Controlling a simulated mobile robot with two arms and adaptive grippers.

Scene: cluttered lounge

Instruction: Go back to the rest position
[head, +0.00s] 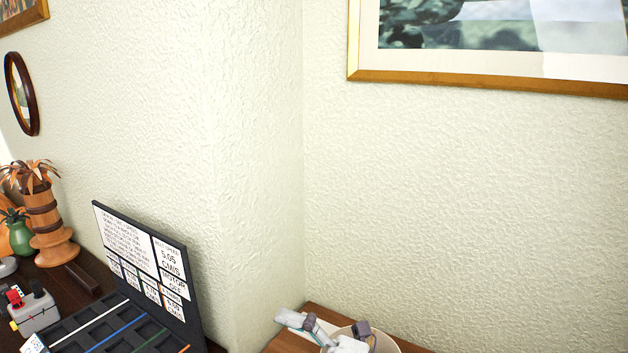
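Neither of my grippers and neither of my arms shows in the head view. The view is tilted towards a corner of the room, with pale textured walls (430,190). The task names no object, and I see nothing held.
At the lower left, a dark surface (84,262) bears a black board with printed panels (150,262), a wooden vase (50,225), a green pot (19,238) and a grey device (36,312). A wooden surface (283,343) at bottom centre bears a bowl (388,346) with grey-white items.

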